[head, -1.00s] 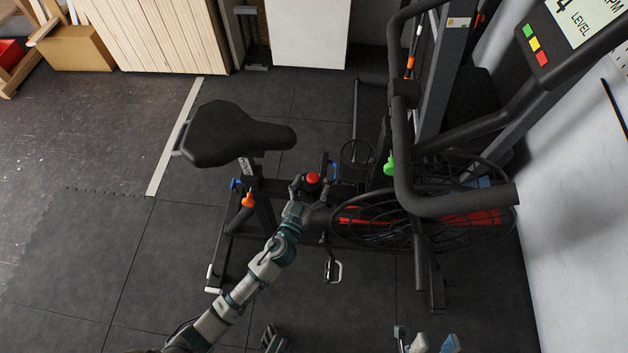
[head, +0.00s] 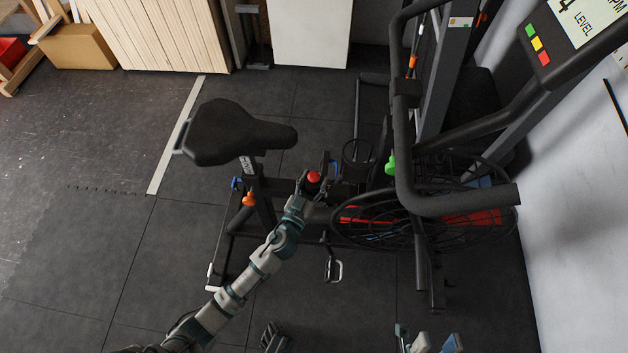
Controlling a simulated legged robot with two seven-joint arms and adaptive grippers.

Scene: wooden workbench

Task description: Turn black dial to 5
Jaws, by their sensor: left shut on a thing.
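An exercise bike stands at centre right. A black dial with a red top (head: 314,177) sits on its frame, in front of the seat. My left gripper (head: 316,184) is at this dial, with its fingers around it and shut on it. The fingers hide most of the dial's side, and no numbers or pointer on it can be read. The bike's display (head: 577,27) at top right shows a 4 above the word LEVEL, partly cut off. My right gripper (head: 431,342) shows at the bottom edge, its fingertips apart and empty.
The bike seat (head: 225,133) is left of the dial. The handlebar (head: 405,150) and the caged wheel (head: 440,222) are to its right. A pedal (head: 334,269) hangs below. The dark floor at left is clear.

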